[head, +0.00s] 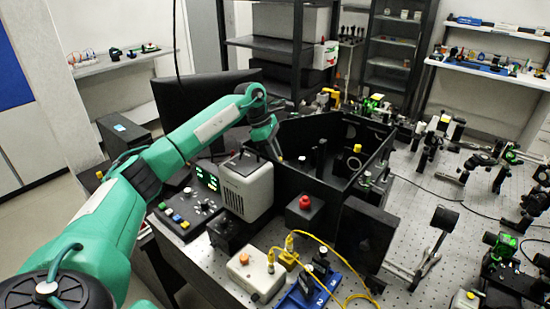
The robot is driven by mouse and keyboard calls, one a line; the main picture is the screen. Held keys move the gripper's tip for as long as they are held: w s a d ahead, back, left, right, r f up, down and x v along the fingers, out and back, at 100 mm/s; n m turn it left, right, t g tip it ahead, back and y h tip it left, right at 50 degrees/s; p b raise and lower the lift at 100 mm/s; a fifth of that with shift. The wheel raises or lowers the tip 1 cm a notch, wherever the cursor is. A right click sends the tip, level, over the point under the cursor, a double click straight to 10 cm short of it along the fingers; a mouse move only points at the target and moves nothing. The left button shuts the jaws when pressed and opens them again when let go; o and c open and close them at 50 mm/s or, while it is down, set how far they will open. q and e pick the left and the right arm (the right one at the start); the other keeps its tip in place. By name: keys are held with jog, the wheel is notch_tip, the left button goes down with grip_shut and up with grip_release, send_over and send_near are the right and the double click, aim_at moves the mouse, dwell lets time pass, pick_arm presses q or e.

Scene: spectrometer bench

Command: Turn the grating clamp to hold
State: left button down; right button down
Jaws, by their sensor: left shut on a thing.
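My left arm reaches in from the left over a beige instrument. Small posts and a round mount (357,149) stand inside the enclosure. My right gripper is not in view.
A red button box (305,208), a white box (255,275) and yellow cables (345,270) lie in front. Optics mounts crowd the perforated bench (400,215) at right.

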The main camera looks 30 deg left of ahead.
pick_arm(q)
jog(key=shift+w+m+g+b, duration=0.1)
jog(key=shift+m+g+b, duration=0.2)
jog(key=shift+m, duration=0.5)
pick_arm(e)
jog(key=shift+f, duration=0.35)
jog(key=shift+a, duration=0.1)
pick_arm(q)
jog(key=c, duration=1.3)
grip_release()
jog(key=shift+d, duration=0.1)
jog(key=shift+r, duration=0.1)
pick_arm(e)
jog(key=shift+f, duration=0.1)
pick_arm(q)
jog(key=w+b+v, duration=0.1)
jog(key=b+v, duration=0.1)
jog(key=v, duration=1.1)
jog(key=shift+s+r, duration=0.3)
jog(key=shift+s, duration=0.15)
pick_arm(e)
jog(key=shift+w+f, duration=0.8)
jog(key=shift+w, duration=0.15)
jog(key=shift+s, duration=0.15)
